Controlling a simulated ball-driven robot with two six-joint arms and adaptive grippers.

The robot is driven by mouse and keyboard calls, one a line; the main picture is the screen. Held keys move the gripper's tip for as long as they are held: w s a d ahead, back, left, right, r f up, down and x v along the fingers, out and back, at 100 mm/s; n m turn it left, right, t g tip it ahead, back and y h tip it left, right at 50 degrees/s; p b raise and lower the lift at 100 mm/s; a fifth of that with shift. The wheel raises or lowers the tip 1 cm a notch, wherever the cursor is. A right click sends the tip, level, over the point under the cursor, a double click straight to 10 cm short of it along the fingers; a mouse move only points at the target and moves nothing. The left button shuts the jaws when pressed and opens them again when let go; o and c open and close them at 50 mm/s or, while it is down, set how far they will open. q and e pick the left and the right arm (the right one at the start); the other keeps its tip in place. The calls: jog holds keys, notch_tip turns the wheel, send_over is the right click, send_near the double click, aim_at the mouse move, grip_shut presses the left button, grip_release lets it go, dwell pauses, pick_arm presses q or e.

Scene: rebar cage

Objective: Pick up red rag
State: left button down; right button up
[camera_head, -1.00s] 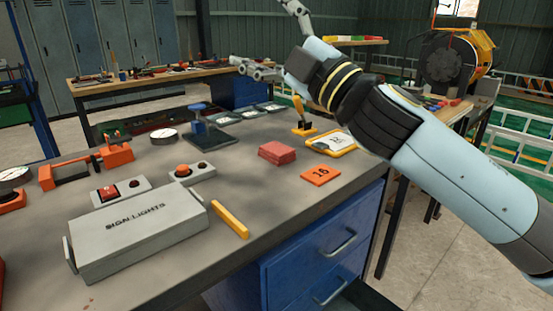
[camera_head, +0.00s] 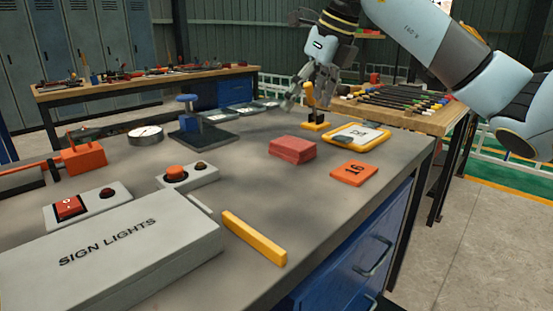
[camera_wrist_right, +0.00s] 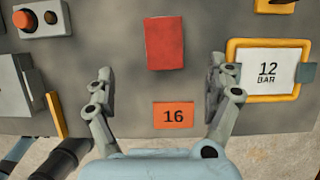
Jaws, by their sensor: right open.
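The red rag (camera_head: 292,149) is a folded, flat red block lying on the grey workbench (camera_head: 250,185). It also shows at the upper middle of the right wrist view (camera_wrist_right: 164,44). My right gripper (camera_head: 307,100) is above the far part of the bench, behind and above the rag in the head view. In the wrist view its two fingers (camera_wrist_right: 160,83) are spread wide and empty. The rag lies ahead of the fingertips, roughly centred between them, and nothing touches it. My left gripper is not in view.
An orange "16" tag (camera_head: 354,173) and a yellow-framed "12 BAR" sign (camera_head: 357,136) lie close to the rag. A yellow-orange lever (camera_head: 314,121) stands behind it. A yellow bar (camera_head: 254,237) and the grey SIGN LIGHTS box (camera_head: 110,250) are nearer.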

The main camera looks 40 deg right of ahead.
jog(key=shift+w+d+f, duration=0.15)
jog(key=shift+d+f, duration=0.1)
jog(key=shift+f, duration=0.2)
send_over(293, 143)
jog(key=s, duration=0.1)
jog(key=f, duration=0.4)
jog(key=shift+s+d+f, duration=0.1)
jog(key=shift+s+d, duration=0.05)
jog(key=shift+s, duration=0.05)
jog(key=b+x, duration=0.1)
jog(key=x, duration=0.4)
jog(key=shift+d+f, duration=0.1)
jog(key=shift+f, duration=0.25)
jog(key=shift+s, duration=0.1)
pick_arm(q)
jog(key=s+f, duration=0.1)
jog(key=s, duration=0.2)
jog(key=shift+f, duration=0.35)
pick_arm(e)
jog(key=shift+f, duration=0.1)
pick_arm(q)
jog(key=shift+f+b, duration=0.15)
jog(key=shift+b, duration=0.15)
pick_arm(e)
jog(key=shift+f, duration=0.1)
jog(key=shift+c, duration=0.4)
jog(key=shift+s+f, duration=0.1)
jog(key=c, duration=1.2)
